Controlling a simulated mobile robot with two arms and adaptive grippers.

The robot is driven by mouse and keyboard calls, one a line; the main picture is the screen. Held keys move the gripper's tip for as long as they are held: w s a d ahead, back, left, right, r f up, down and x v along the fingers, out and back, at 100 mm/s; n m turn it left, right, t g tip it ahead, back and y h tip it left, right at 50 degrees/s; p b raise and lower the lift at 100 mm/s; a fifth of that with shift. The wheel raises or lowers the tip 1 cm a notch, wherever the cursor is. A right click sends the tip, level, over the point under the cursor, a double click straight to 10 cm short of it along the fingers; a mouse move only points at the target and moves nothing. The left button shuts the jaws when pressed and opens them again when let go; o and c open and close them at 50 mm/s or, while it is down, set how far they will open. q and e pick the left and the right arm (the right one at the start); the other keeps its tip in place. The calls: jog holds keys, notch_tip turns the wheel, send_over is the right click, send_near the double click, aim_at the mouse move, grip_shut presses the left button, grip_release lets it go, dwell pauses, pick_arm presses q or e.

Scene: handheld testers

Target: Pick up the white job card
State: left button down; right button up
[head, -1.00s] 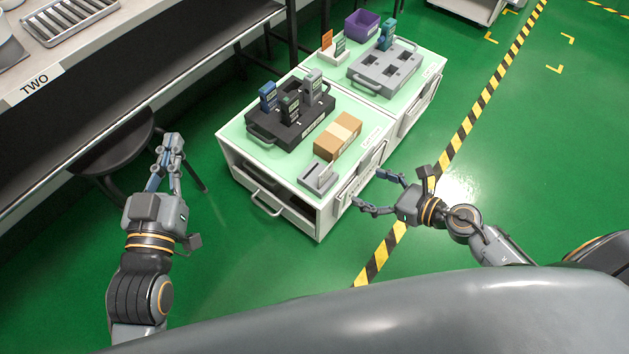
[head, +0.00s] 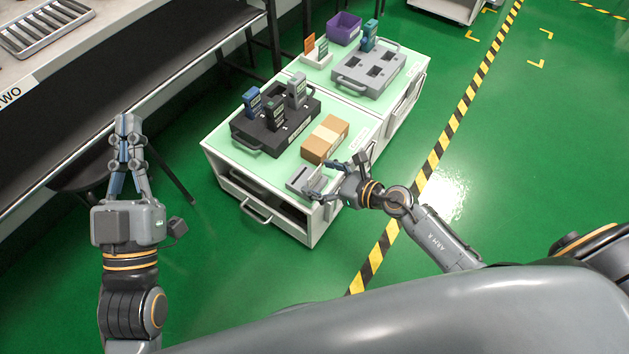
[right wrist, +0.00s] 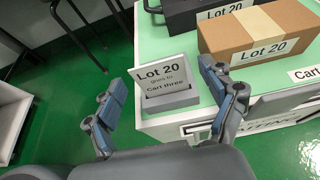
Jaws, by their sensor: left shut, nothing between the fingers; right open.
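The white job card (right wrist: 165,77) stands tilted in a small grey holder (right wrist: 172,101) at the near corner of the pale green cart top. It reads "Lot 20 goes to Cart three". The holder also shows in the head view (head: 298,181). My right gripper (head: 322,178) is open and empty beside the holder. In the right wrist view its fingers appear on either side of the card, apart from it. I cannot tell the exact gap. My left gripper (head: 127,122) is shut and empty, out to the left by the dark bench.
A brown "Lot 20" box (right wrist: 255,32) sits close behind the holder. A black rack (head: 262,137) with several handheld testers stands beyond it. A grey tray (head: 378,76) and purple bin (head: 345,28) are on the far cart. Green floor is free at right.

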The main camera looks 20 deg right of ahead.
jog(key=shift+x, duration=1)
jog(key=c, duration=0.9)
pick_arm(q)
jog(key=shift+s+r+t, duration=0.65)
jog(key=shift+r+t, duration=0.05)
jog(key=shift+r, duration=0.2)
jog(key=shift+w, duration=0.15)
pick_arm(e)
jog(key=shift+r, duration=0.2)
